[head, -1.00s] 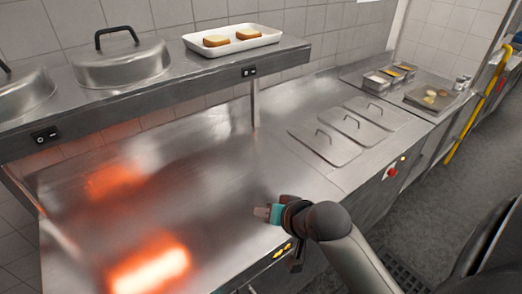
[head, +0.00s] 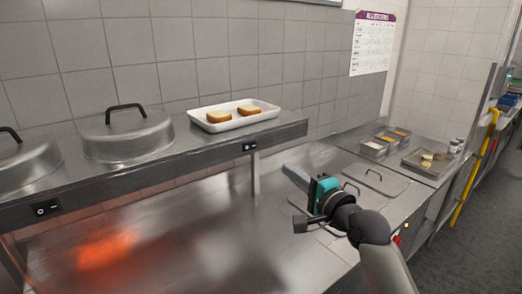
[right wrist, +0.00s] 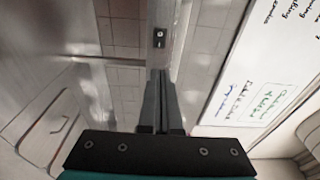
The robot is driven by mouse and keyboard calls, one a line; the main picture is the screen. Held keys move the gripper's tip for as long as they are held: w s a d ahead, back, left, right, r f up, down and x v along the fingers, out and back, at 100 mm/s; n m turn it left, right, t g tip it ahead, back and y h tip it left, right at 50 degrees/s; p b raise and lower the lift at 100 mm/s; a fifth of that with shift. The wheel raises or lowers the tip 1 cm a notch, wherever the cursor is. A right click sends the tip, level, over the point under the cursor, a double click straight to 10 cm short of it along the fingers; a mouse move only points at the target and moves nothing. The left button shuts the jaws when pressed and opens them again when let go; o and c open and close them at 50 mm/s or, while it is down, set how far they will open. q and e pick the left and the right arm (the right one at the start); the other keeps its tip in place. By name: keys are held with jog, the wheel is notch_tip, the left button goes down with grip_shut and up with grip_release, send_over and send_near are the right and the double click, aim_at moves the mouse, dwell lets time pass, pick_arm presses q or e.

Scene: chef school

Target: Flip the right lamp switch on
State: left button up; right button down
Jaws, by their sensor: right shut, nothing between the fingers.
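The right lamp switch (head: 249,147) is a small black rocker plate on the front edge of the steel shelf, toward its right end. It also shows in the right wrist view (right wrist: 159,38), just beyond my fingertips. My right gripper (head: 288,170) is shut and empty, raised above the counter, to the right of the switch and a little lower in the head view. In the right wrist view its closed fingers (right wrist: 160,75) point toward the switch, apart from it. The rocker's position is too small to tell. My left gripper is not in view.
The shelf (head: 200,165) bears a tray (head: 231,125) with two bread slices and metal domes (head: 128,135). Another switch (head: 45,208) sits on its left part. An orange glow (head: 105,246) lies on the counter's left. A post (head: 255,175) stands below the shelf near the right switch.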

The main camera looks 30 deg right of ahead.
aim_at(255, 145)
jog(key=shift+w, duration=0.1)
jog(key=w, duration=0.4)
jog(key=w+p, duration=0.1)
jog(key=w, duration=0.8)
jog(key=shift+w+d+p, duration=0.3)
jog(key=shift+w+p, duration=0.05)
jog(key=shift+w+f+y+b, duration=0.15)
jog(key=shift+y+b, duration=0.15)
jog(key=shift+b, duration=0.35)
